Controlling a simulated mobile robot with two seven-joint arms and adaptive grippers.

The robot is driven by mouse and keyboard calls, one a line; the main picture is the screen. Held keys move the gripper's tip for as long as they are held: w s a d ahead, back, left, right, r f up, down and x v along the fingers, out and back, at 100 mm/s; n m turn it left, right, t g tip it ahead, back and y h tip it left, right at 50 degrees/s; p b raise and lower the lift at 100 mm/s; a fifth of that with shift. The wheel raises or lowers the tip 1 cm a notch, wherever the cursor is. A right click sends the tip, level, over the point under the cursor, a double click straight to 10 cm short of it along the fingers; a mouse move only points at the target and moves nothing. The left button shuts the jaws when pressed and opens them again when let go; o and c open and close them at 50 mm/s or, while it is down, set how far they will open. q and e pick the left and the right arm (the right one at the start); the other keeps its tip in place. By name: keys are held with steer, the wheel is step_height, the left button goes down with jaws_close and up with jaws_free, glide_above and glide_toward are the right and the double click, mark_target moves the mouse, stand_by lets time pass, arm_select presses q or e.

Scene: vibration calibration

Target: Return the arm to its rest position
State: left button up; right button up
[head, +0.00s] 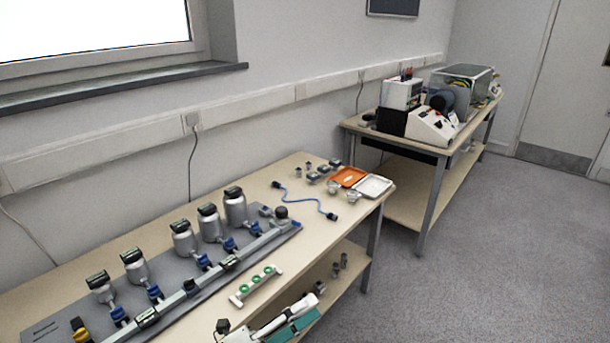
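What appears to be a dark fingertip of my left gripper (223,327) shows at the bottom edge of the head view, in front of the near bench. The rest of that gripper is cut off or too small to make out, so I cannot tell whether it is open or holds anything. A white and teal body beside it, low at the bench's front edge, may be part of my arm. My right gripper is not in view.
The near bench (130,250) carries a grey plate with several metal canisters and blue-handled valves, a green-ringed strip (256,285), a blue cable (305,199), an orange tray (348,177) and a white tray (374,187). A second bench (425,207) holds machines. Floor (480,270) at right is clear.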

arm_select(q)
steer(key=s+a+f+n+t+y, duration=0.35)
steer(key=a+f+n+y, duration=0.95)
steer(key=n, duration=0.5)
steer(key=s+a+f+n+g+y, duration=0.1)
steer(key=s+a+f+n+g, duration=0.2)
steer(key=s+a+f+n, duration=0.4)
steer(key=s+f+n, duration=0.2)
steer(key=s+f, duration=0.1)
steer(key=f, duration=0.1)
steer(key=shift+s+a+f+g+y, duration=0.15)
steer(key=shift+s+f+g+y, duration=0.2)
steer(key=shift+y, duration=0.05)
steer(key=shift+o, duration=0.2)
